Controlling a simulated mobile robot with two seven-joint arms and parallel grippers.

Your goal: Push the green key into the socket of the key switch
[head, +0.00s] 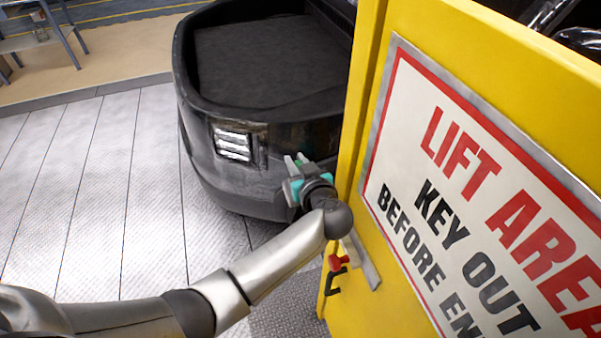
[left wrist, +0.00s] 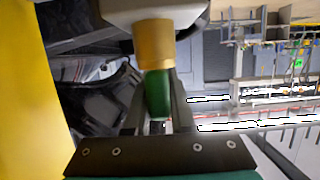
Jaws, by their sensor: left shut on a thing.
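My left gripper (head: 297,163) is beside the edge of the yellow panel in the head view, in front of the black vehicle. In the left wrist view its dark fingers are shut on the green key (left wrist: 158,95). The key lines up with a brass-coloured cylinder (left wrist: 155,45), which meets a pale housing (left wrist: 150,10) at the top of the picture. The cylinder and key look end to end; I cannot tell whether any gap or part of the key is hidden there. The key cannot be made out in the head view. My right gripper is out of view.
The yellow panel (head: 375,150) with a large lift-area sign (head: 480,200) fills the right side. A red knob and black hook (head: 335,265) are on its lower edge, below my wrist. The black vehicle (head: 270,150) stands behind. The floor at left (head: 90,190) is clear.

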